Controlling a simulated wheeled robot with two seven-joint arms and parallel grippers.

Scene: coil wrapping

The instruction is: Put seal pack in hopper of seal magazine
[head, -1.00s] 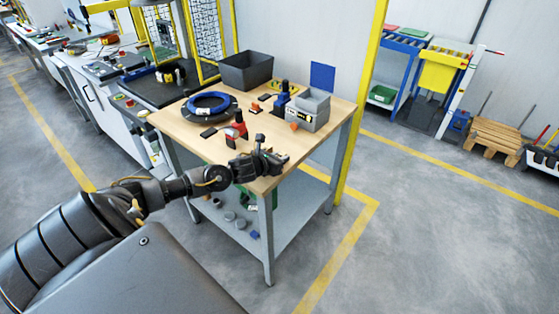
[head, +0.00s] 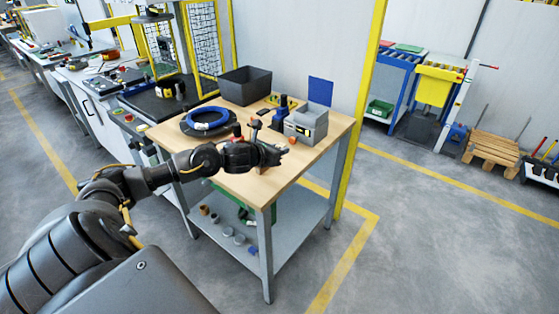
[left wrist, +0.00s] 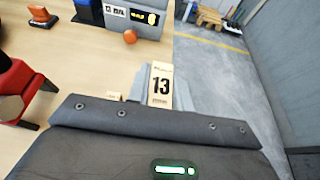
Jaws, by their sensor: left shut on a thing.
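The seal magazine is a grey box (head: 305,125) with an open-looking top and a black-and-yellow label, at the right back of the wooden table. Its labelled front also shows in the left wrist view (left wrist: 136,20). My left gripper (head: 279,155) is over the table's front right part, in front of the magazine and apart from it. It is shut on a pale grey piece with a cream label marked 13 (left wrist: 160,88), which I take for the seal pack. The gripper's body hides the lower part of this piece. My right gripper is not in view.
A blue ring (head: 206,119) on a dark disc lies to the left. A dark bin (head: 246,84) and a blue panel (head: 320,90) stand at the back. A red tool (left wrist: 20,92) and an orange knob (left wrist: 130,36) are near the gripper. The table's right edge is close.

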